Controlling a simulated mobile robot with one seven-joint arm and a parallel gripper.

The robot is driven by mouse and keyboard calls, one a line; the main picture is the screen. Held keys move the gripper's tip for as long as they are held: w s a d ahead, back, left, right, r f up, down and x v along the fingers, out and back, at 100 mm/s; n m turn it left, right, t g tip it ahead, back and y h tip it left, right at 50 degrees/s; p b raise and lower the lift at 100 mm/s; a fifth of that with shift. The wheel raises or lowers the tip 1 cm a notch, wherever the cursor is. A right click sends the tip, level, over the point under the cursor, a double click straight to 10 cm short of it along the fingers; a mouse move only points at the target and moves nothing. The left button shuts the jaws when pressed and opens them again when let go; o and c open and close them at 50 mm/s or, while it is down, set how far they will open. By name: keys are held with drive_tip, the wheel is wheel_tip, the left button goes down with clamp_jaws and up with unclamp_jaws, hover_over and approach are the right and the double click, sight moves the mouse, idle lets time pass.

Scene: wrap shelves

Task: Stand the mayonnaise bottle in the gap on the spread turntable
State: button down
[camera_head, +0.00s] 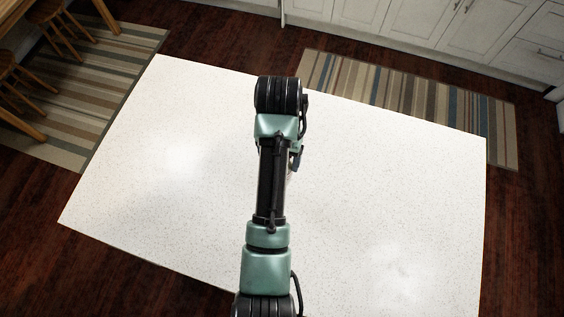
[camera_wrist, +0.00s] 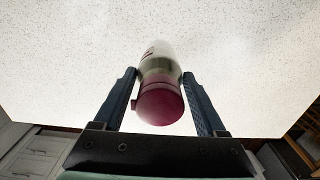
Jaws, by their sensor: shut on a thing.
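My gripper (camera_wrist: 159,74) is shut on a bottle in the wrist view. I take it for the mayonnaise bottle (camera_wrist: 157,50). It has a pale body and a dark red cap (camera_wrist: 160,103), with the cap end nearest the wrist camera. The fingers lie on either side of the bottle. Whether its far end touches the table I cannot tell.
The white speckled table (camera_head: 180,160) is bare wherever it shows. Striped rugs (camera_head: 400,95) lie on the dark wood floor beyond and to the left. White cabinets (camera_head: 400,18) stand at the back, wooden stools (camera_head: 55,25) at the upper left.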

drive_tip(key=f, duration=0.3)
drive_tip(key=shift+s+f+p, duration=0.3)
drive_tip(key=shift+f+p, duration=0.05)
drive_tip(key=shift+p, duration=0.05)
drive_tip(key=shift+w+f+p, duration=0.1)
drive_tip(key=shift+f+p, duration=0.3)
drive_tip(key=shift+f, duration=2.05)
unclamp_jaws()
wheel_tip(320, 180, up, 12)
drive_tip(key=shift+r+b, duration=0.2)
drive_tip(key=shift+b, duration=0.25)
